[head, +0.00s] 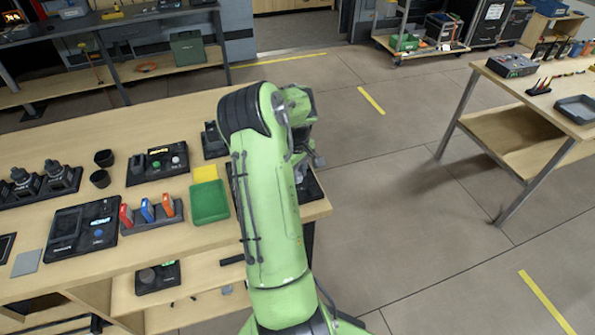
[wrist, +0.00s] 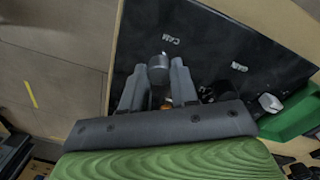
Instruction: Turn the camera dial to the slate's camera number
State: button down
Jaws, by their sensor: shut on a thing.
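My gripper is shut on this dial. A second light knob (wrist: 270,102) sits farther right, apart from the fingers. I cannot read any number or pointer on the dial. In the head view my arm hides the gripper and most of the panel (head: 312,186) at the table's right end. I cannot make out the slate in either view.
A green tray (head: 209,203) lies left of my arm; colored blocks in a holder (head: 152,220) and a dark device (head: 78,230) stand farther left. Open floor lies to the right, before another table (head: 530,110).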

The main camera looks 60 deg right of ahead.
jog(key=m, duration=0.3)
jog(key=shift+r+p, duration=0.1)
jog(key=shift+p, duration=0.25)
jog(key=shift+d+m, duration=0.1)
jog(key=shift+m, duration=1.9)
jog(key=c, duration=0.9)
grip_release()
jog(key=shift+o, duration=0.2)
notch_tip(320, 180, up, 16)
jog(key=p, duration=0.3)
jog(key=shift+w+a+f, duration=0.2)
jog(key=shift+w+a, duration=0.1)
jog(key=shift+w, duration=0.05)
